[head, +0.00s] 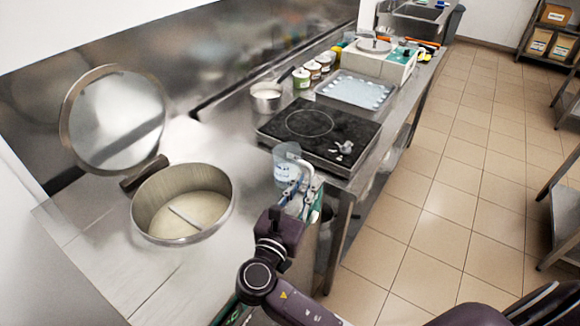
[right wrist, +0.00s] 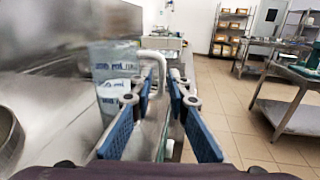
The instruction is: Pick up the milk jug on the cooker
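The milk jug (head: 286,166) is a clear, upright measuring jug with blue markings. In the head view it stands at the near left corner of the black cooktop, close to the counter's front edge. My right gripper (head: 303,190) is just in front of it and hides part of its lower side. In the right wrist view the jug (right wrist: 115,82) is left of the fingers, with its handle toward them. My right gripper (right wrist: 160,85) is open, its blue pads apart. The handle appears between or just beyond the fingertips; contact cannot be told. My left gripper is not in view.
A large open vat (head: 183,205) with pale liquid is at left, its round lid (head: 112,118) raised. The black cooktop (head: 320,132) has a small item on it. A saucepan (head: 267,97), jars and a tray (head: 355,90) stand behind. The tiled floor (head: 440,180) is clear.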

